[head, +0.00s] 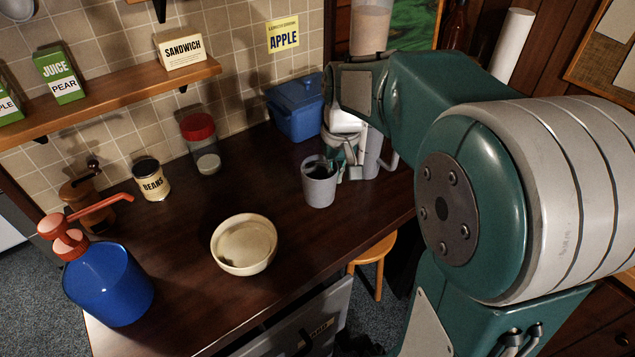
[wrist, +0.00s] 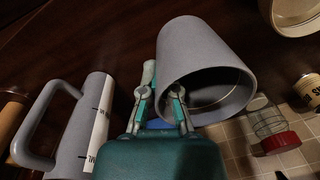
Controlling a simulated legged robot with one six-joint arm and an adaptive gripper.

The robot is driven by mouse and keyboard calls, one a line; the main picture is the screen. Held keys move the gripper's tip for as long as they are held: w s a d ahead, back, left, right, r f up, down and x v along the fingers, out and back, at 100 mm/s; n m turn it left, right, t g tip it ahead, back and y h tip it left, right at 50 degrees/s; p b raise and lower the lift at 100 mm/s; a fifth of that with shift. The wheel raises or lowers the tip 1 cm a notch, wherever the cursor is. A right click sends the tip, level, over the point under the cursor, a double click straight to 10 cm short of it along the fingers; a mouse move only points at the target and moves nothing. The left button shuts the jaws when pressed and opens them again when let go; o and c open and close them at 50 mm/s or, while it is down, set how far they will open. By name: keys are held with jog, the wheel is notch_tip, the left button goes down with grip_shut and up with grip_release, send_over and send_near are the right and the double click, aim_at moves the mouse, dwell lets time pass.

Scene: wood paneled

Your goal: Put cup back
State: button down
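A grey cup (head: 319,184) stands upright toward the right of the dark wooden counter. It also shows in the wrist view (wrist: 212,50), its mouth toward the camera. My gripper (head: 335,168) reaches down at the cup's rim. In the wrist view my gripper (wrist: 160,95) straddles the near wall: one finger is inside the mouth, the other outside. The fingers look parted, with a gap around the wall. The tip of the inner finger is hidden. The cup appears to rest on the counter.
A grey handled jug (wrist: 72,128) stands close beside my gripper. A blue box (head: 296,110) is behind the cup. A cream bowl (head: 244,244), blue bottle (head: 108,285), beans can (head: 151,180) and red-lidded jar (head: 203,145) stand left. A wall shelf (head: 110,97) holds cartons.

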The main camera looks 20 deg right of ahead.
jog(key=w+f, duration=0.1)
jog(key=f, duration=0.1)
jog(key=w+a+f, duration=0.1)
jog(key=w+f, duration=0.1)
jog(key=shift+a, duration=0.1)
jog(key=shift+w+f, duration=0.15)
jog(key=shift+f, duration=0.8)
jog(key=shift+w+f, duration=0.15)
jog(key=shift+f, duration=0.75)
jog(key=c, duration=0.8)
grip_release()
